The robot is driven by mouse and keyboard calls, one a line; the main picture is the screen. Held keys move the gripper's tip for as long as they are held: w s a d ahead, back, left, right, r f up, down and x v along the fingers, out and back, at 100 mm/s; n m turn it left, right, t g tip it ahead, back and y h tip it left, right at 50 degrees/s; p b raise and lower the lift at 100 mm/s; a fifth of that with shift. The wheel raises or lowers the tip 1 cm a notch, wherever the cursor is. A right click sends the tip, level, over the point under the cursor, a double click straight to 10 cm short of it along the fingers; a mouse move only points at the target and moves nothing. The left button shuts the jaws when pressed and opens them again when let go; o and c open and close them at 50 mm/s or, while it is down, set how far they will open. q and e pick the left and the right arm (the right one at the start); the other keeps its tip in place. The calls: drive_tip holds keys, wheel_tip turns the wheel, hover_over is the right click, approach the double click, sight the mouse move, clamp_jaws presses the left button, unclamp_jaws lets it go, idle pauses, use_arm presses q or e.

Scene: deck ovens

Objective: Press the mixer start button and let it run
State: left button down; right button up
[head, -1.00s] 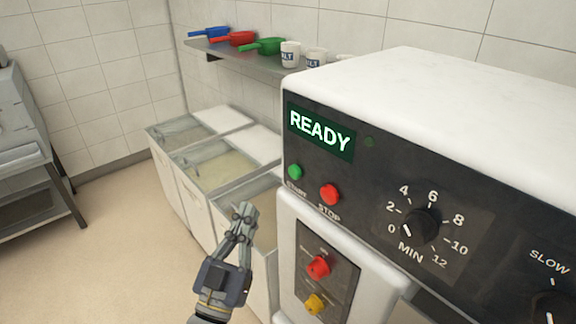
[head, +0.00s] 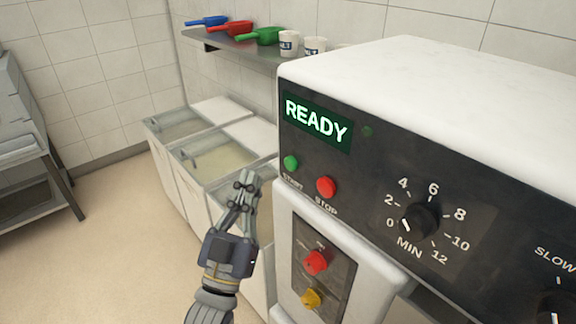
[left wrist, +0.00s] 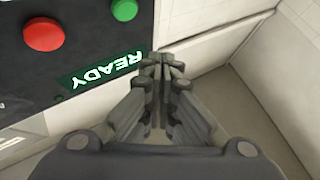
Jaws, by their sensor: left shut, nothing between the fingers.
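The mixer (head: 440,90) has a white top and a dark front panel. Its lit green display (head: 317,121) reads READY. The green START button (head: 291,163) is below the display, with the red STOP button (head: 326,187) to its right. My left gripper (head: 246,180) is shut and empty, in front of the panel and to the left of the START button, apart from it in the head view. In the left wrist view the shut fingertips (left wrist: 165,62) show beside the display (left wrist: 100,70), with the green button (left wrist: 124,9) and red button (left wrist: 43,34) beyond. My right gripper is not in view.
A timer knob (head: 419,221) points near 0. A shelf (head: 235,43) holds scoops and white tubs. Floor (head: 100,240) at left is clear.

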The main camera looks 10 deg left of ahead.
sight(290, 164)
use_arm(q)
drive_tip(key=w+d, duration=0.1)
drive_tip(key=w, duration=0.1)
drive_tip(key=w+d, duration=0.2)
drive_tip(key=shift+w+d, duration=0.1)
drive_tip(key=shift+d, duration=0.05)
idle(0.8)
drive_tip(key=shift+w, duration=0.1)
idle(0.5)
drive_tip(key=shift+w+d, duration=0.2)
drive_tip(key=shift+w, duration=0.05)
drive_tip(key=shift+w+d, duration=0.3)
drive_tip(key=shift+w, duration=0.05)
idle(0.9)
drive_tip(key=shift+s, duration=0.1)
drive_tip(key=shift+s+a, duration=0.55)
drive_tip(key=shift+s, duration=0.05)
